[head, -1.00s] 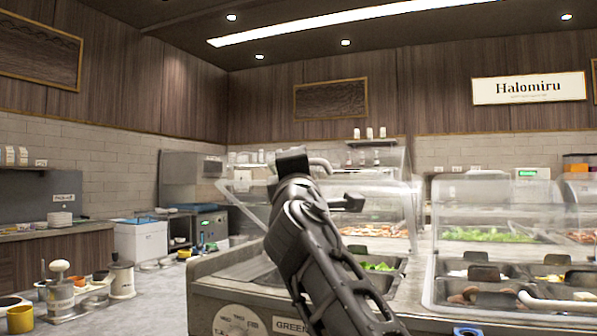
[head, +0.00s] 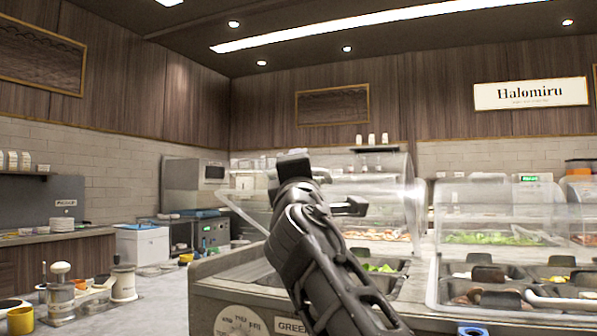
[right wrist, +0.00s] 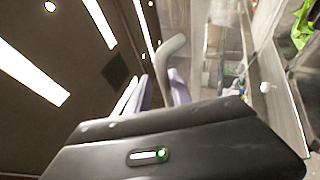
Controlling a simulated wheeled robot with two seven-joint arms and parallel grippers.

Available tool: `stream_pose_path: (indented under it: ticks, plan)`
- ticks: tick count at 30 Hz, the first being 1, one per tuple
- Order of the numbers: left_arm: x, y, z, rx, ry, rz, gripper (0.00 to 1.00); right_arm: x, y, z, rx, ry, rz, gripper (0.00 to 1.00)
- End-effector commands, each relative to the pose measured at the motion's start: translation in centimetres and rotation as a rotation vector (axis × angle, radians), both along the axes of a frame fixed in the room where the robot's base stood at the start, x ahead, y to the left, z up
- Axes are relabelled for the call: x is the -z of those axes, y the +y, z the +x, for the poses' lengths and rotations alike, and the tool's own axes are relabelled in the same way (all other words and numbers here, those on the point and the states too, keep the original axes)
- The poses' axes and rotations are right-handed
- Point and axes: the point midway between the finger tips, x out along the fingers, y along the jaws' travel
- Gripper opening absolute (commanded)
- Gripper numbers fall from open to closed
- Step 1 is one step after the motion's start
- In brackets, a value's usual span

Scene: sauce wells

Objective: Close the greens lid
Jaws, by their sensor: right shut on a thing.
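The greens lid (head: 385,195) is a clear curved cover. It stands raised over the left well of the counter, whose front label (head: 292,327) reads "GREEN". Leafy greens (head: 380,267) show uncovered in a dark pan below it. My right gripper (head: 320,183) is up at the lid's near edge, shut on its pale handle (head: 322,167). In the right wrist view, the curved grey handle (right wrist: 174,48) rises from between the fingers (right wrist: 161,93). My arm hides part of the lid and well. My left gripper is not in view.
A second clear cover (head: 505,210) stands at the right over pans with dark handles. A white bar (head: 560,302) runs along its front. Jars and a yellow cup (head: 20,320) stand on the left counter, whose grey top is partly clear.

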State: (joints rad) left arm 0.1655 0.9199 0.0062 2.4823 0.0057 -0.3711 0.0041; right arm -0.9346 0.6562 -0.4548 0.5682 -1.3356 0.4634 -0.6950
Motion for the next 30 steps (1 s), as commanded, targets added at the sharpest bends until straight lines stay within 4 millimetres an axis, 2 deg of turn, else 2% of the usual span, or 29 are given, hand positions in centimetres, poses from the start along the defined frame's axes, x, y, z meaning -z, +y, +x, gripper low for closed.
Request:
stream_pose_path:
  ticks: [1, 6, 12, 23, 30]
  plan:
    - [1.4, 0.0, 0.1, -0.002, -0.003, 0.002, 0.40, 0.6, -0.2, -1.0, -0.002, -0.008, 0.004, 0.20]
    - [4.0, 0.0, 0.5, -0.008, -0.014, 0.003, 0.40, 1.6, -0.3, -3.6, -0.004, -0.010, 0.005, 0.20]
    - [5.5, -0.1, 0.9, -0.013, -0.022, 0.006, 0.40, 2.0, -0.4, -5.9, -0.004, -0.013, 0.005, 0.20]
    - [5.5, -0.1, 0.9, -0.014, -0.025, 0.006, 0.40, 1.7, -0.5, -6.2, -0.001, -0.013, 0.004, 0.20]
    - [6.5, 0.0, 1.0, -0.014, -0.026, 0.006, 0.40, 2.6, -0.5, -6.8, -0.002, -0.012, 0.004, 0.20]
